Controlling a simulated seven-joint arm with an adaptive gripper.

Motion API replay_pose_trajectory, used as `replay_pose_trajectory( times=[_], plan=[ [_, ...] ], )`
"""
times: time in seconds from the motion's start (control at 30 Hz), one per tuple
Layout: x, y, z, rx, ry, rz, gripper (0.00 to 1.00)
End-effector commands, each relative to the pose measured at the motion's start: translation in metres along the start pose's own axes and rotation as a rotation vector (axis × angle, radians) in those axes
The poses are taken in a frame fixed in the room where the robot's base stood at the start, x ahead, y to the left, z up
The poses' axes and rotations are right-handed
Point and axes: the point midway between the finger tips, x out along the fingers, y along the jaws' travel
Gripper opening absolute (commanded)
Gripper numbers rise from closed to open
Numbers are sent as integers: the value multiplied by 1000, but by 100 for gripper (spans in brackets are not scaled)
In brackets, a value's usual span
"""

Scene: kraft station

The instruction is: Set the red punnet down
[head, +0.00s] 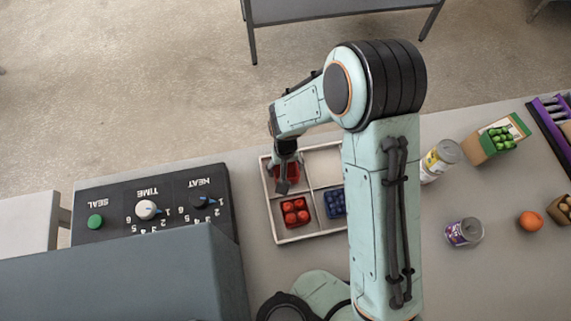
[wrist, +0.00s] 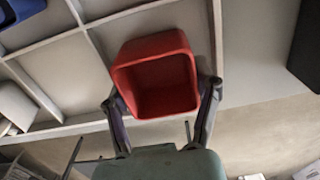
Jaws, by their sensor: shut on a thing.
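An empty red punnet (wrist: 152,50) sits between the two fingers of my gripper (wrist: 162,97) in the wrist view, its open mouth facing the camera. My gripper is shut on it. In the head view my gripper (head: 286,178) points down over the back-left compartment of a pale divided tray (head: 330,160), and only part of the red punnet (head: 274,171) shows around the fingers. Whether its base touches the tray floor cannot be told.
A punnet of red produce (head: 295,212) stands in the front-left compartment, a blue punnet (head: 335,203) to its right. A sealing machine (head: 150,212) stands left of the tray.

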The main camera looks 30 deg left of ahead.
Motion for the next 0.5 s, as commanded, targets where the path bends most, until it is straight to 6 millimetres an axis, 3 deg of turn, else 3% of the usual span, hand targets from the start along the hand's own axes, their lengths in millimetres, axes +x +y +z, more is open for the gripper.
replay_pose_trajectory(
  times=[0.2, 0.23, 0.3, 0.5],
  plan=[
    [3, 0, 0, 0, 0, 0, 34],
    [3, 0, 0, 0, 0, 0, 68],
    [3, 0, 0, 0, 0, 0, 88],
    [3, 0, 0, 0, 0, 0, 88]
  ],
)
